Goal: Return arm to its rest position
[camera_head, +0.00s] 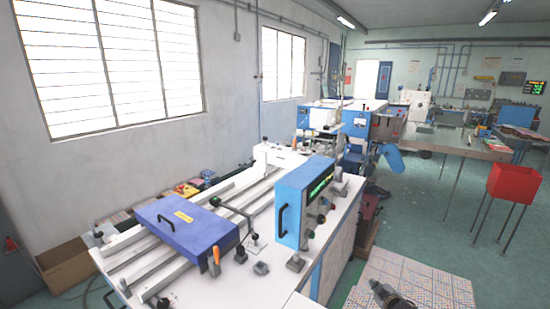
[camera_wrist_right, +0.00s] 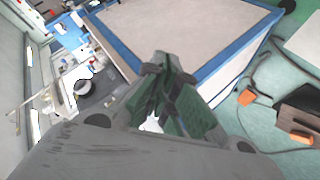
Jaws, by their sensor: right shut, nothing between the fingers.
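My right gripper (camera_head: 382,290) shows at the bottom edge of the head view, right of centre, in front of the light patterned panel. Only its dark front end is in the picture. In the right wrist view my right gripper (camera_wrist_right: 168,82) has its dark fingers together, with nothing held between them. It is apart from the machine. My left gripper is not in view.
A white machine table (camera_head: 130,264) carries a blue-purple box (camera_head: 185,228) and a blue control panel (camera_head: 304,205). A patterned light panel (camera_head: 425,280) lies right of it. A red bin (camera_head: 514,183) stands farther right. Green floor (camera_head: 430,215) is open between.

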